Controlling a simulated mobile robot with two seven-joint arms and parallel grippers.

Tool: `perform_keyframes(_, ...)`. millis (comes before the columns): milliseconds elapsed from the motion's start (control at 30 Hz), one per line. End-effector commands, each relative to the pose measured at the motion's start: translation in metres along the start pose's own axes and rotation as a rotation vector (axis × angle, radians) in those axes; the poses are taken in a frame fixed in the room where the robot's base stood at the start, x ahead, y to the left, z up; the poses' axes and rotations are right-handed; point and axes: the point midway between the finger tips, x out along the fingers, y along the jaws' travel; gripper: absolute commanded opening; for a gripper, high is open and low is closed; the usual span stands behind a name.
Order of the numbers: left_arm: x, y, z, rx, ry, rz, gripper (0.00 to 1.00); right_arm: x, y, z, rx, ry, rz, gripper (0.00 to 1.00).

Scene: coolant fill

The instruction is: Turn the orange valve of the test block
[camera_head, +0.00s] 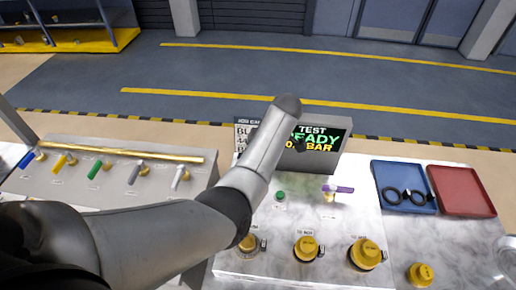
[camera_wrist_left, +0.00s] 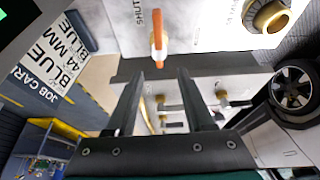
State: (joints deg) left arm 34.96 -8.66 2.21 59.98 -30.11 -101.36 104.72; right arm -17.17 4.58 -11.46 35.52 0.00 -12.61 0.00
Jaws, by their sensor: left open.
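The orange valve (camera_wrist_left: 157,36) shows in the left wrist view as a narrow upright handle on a pale panel, next to a "SHUT" label. My left gripper (camera_wrist_left: 160,74) is open and empty. Its two fingers point at the valve, and the handle's near end lies in line with the gap, around the fingertips. I cannot tell whether the handle is inside the gap. In the head view my left arm crosses the middle and hides the valve and the gripper. My right gripper is not in view.
A display (camera_head: 320,145) reading "TEST READY" stands behind the block, beside a job card (camera_wrist_left: 48,62). Several yellow caps (camera_head: 307,248) line the front. A blue tray (camera_head: 403,205) with black rings and a red tray (camera_head: 462,192) sit right. A rack with coloured taps (camera_head: 95,170) is left.

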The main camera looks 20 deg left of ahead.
Motion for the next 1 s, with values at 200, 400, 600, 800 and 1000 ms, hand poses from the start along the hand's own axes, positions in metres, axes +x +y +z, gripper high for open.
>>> perform_keyframes(200, -0.044, 0.001, 0.001, -0.001, -0.002, 0.003, 0.53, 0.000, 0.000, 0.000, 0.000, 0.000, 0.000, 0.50)
perform_keyframes(400, -0.061, 0.000, 0.000, 0.000, 0.000, 0.000, 0.53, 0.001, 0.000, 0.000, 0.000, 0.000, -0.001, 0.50)
perform_keyframes(600, -0.063, 0.000, 0.000, 0.000, 0.001, 0.000, 0.53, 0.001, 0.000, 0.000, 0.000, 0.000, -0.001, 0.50)
perform_keyframes(800, -0.063, 0.000, 0.000, 0.000, 0.000, 0.000, 0.53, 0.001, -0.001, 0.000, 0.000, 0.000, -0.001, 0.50)
perform_keyframes(1000, -0.063, 0.000, 0.000, 0.001, 0.000, -0.001, 0.53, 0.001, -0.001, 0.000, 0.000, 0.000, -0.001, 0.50)
